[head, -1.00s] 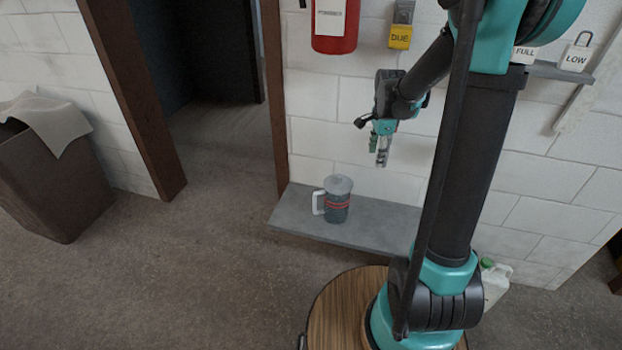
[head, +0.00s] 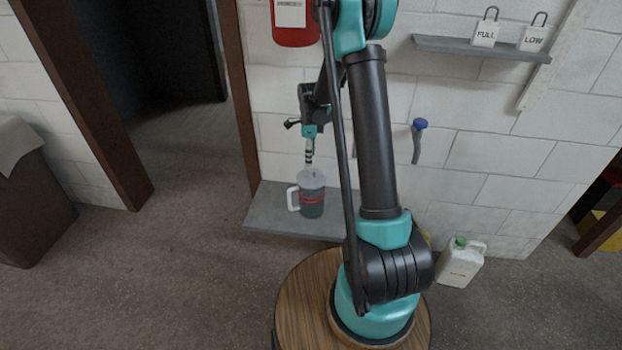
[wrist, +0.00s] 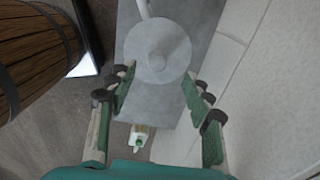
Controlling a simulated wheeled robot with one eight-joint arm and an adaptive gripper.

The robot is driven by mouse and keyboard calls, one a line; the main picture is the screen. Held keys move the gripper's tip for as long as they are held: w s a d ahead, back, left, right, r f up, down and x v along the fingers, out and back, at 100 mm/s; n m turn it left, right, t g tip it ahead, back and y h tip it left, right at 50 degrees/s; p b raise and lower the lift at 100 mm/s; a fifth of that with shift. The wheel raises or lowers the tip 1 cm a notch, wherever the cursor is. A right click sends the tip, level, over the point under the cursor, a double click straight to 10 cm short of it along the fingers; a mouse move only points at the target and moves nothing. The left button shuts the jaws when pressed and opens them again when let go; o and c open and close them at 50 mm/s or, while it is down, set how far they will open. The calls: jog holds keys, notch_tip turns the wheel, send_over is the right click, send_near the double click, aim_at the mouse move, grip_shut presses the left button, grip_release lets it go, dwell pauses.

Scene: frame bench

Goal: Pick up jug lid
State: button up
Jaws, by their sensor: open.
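The jug lid (head: 312,178) is a grey disc on top of a dark grey jug (head: 312,205) with red bands and a white handle. The jug stands upright on a low grey shelf. My gripper (head: 309,163) points down just above the lid in the head view. In the wrist view the round lid (wrist: 157,52), with a small raised knob in its middle, lies just beyond my open gripper (wrist: 160,85). The fingers are apart with nothing between them. I cannot tell whether a fingertip touches the lid's edge.
The grey shelf (head: 268,215) runs along the white block wall (head: 470,190). A white jug with a green cap (head: 461,262) stands on the floor to the right.

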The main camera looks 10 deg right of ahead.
aim_at(312, 170)
jog(key=shift+s+d+f, duration=0.1)
jog(key=shift+f, duration=1.8)
jog(key=shift+s+d+f, duration=0.1)
jog(key=shift+f, duration=1.8)
jog(key=shift+c, duration=0.4)
grip_shut()
jog(key=shift+r, duration=0.15)
